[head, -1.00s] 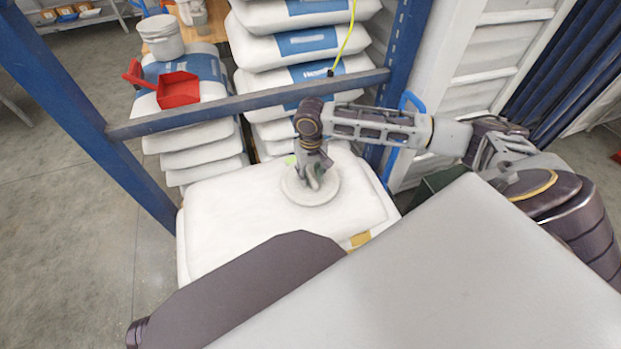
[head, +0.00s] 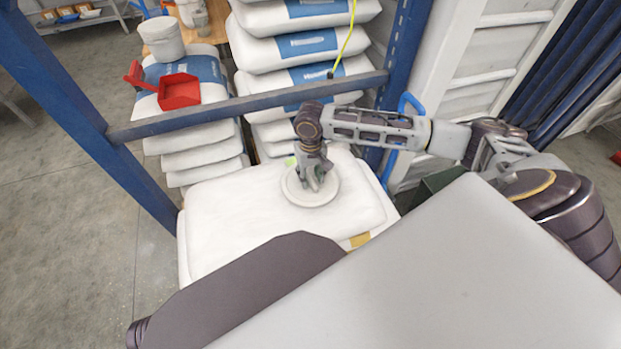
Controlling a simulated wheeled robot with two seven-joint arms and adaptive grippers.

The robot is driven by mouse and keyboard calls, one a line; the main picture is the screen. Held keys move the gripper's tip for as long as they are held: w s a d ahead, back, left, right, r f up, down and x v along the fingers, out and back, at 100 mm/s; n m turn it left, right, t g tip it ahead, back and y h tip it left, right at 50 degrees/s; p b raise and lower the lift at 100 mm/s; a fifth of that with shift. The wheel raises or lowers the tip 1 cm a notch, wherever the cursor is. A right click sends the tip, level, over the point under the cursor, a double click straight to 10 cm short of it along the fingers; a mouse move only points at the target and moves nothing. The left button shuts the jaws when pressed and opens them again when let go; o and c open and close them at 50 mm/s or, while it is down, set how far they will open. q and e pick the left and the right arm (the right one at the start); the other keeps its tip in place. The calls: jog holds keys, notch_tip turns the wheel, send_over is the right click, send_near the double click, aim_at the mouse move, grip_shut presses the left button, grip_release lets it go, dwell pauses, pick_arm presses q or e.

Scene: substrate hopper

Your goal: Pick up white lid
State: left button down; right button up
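The white lid (head: 325,197) is a round, pale disc on top of a white sack (head: 235,213) near the middle of the head view. My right gripper (head: 316,184) points down at the centre of the lid, with its fingers at or just above the lid's surface. The fingers are small and partly overlap each other, so I cannot tell whether they are closed on any part of the lid. The lid looks flat on the sack. My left gripper is not visible.
A blue rack post (head: 85,110) and a crossbar (head: 245,102) stand around the sack. Behind are stacked sacks (head: 300,47), a red scoop (head: 178,91) and a white bucket (head: 162,40). A yellow cord (head: 346,40) hangs above. Open floor lies at left.

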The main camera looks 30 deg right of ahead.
jog(key=shift+f+p, duration=0.15)
jog(key=shift+p, duration=0.2)
dwell(0.7)
grip_shut()
